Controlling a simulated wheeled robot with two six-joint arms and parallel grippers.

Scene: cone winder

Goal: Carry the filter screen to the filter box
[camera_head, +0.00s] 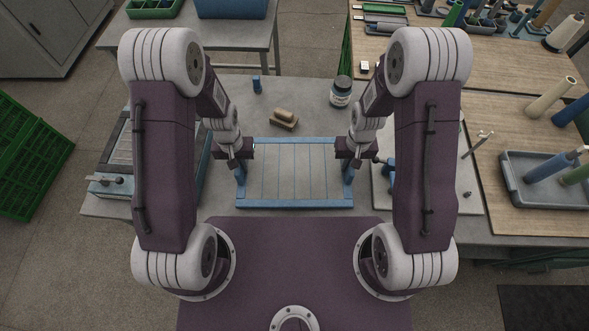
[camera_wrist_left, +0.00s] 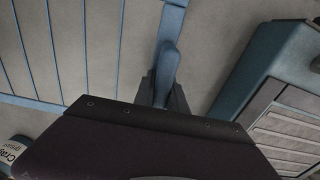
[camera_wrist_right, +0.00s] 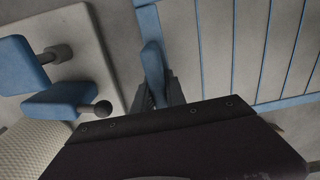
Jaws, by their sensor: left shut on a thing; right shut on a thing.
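The filter screen (camera_head: 295,203) is a blue rectangular frame with a pale slatted panel, level over the middle of the grey table. My left gripper (camera_head: 241,168) is shut on the blue handle at its left side; the handle shows between the fingers in the left wrist view (camera_wrist_left: 165,78). My right gripper (camera_head: 349,168) is shut on the right handle, also seen in the right wrist view (camera_wrist_right: 153,72). I cannot tell whether the screen touches the table. A blue box with a grey slatted face, apparently the filter box (camera_wrist_left: 262,62), stands left of the screen, partly behind my left arm.
A grey tray (camera_head: 515,196) with spools is further right.

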